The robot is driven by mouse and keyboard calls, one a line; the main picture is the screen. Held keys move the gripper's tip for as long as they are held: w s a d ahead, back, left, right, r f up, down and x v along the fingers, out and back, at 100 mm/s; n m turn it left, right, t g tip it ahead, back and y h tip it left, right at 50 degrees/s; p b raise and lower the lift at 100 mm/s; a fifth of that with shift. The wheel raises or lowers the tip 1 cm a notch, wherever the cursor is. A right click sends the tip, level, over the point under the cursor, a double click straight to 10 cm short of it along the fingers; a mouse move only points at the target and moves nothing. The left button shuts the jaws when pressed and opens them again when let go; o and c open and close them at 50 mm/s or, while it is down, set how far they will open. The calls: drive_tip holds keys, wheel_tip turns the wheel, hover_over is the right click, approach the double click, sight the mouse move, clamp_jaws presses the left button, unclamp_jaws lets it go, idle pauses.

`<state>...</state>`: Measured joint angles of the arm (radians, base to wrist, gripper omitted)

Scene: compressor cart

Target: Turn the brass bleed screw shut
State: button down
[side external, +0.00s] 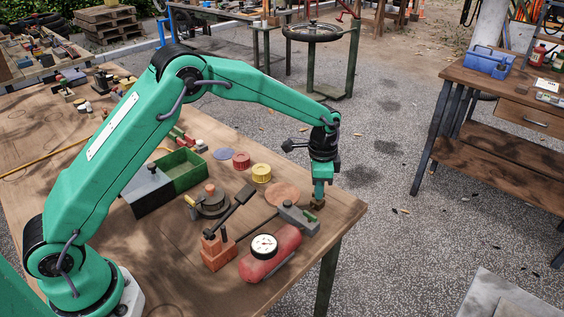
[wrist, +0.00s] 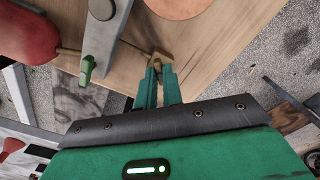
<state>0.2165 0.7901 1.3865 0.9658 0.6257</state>
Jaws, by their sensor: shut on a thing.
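The brass bleed screw (wrist: 161,58) shows in the wrist view at the end of a thin brass-coloured pipe (wrist: 70,51). My gripper (wrist: 160,71) is shut on it, with the green fingertips on either side of its lower end. In the side external view my gripper (side external: 318,198) points down near the table's right edge, and a small brown-brass part (side external: 317,204) shows under the fingertips. The fingers hide part of the screw, so I cannot tell how far it is turned.
A grey block (side external: 298,217) with a green lever (wrist: 87,69) stands just left of my gripper. The red tank (side external: 284,241) with a white gauge (side external: 264,246) lies in front. A round wooden disc (side external: 282,194) lies behind. The table edge is close on the right.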

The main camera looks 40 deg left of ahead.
drive_tip(key=m, duration=0.4)
drive_tip(key=shift+m, duration=0.3)
drive_tip(key=m, duration=0.3)
drive_tip(key=shift+m, duration=0.3)
drive_tip(key=c, duration=1.5)
unclamp_jaws()
drive_tip(key=shift+c, duration=0.2)
drive_tip(key=shift+r, duration=3.9)
drive_tip(key=shift+r, duration=0.1)
